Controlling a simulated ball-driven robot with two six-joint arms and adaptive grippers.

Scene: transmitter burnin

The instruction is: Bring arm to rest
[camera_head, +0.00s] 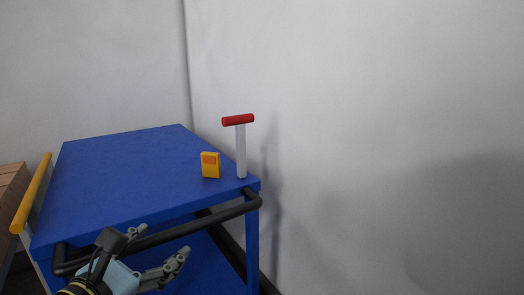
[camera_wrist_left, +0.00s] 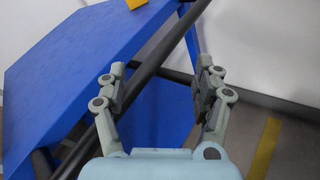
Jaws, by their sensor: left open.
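My left gripper (camera_head: 158,252) is open and empty in the head view, low in front of the blue cart. It also shows in the left wrist view (camera_wrist_left: 162,80), with its two fingers spread apart. The cart's black handle bar (camera_head: 175,233) runs just behind the fingers in the head view. In the wrist view the bar (camera_wrist_left: 150,70) passes behind the left finger; I cannot tell whether they touch. My right gripper is in neither view.
The blue cart (camera_head: 120,180) carries a small yellow box (camera_head: 210,166) and an upright white post with a red crossbar (camera_head: 238,120) near its right corner. A yellow rail (camera_head: 32,195) is at its left. Brown boxes (camera_head: 10,190) stand farther left. A pale wall (camera_head: 390,120) rises behind.

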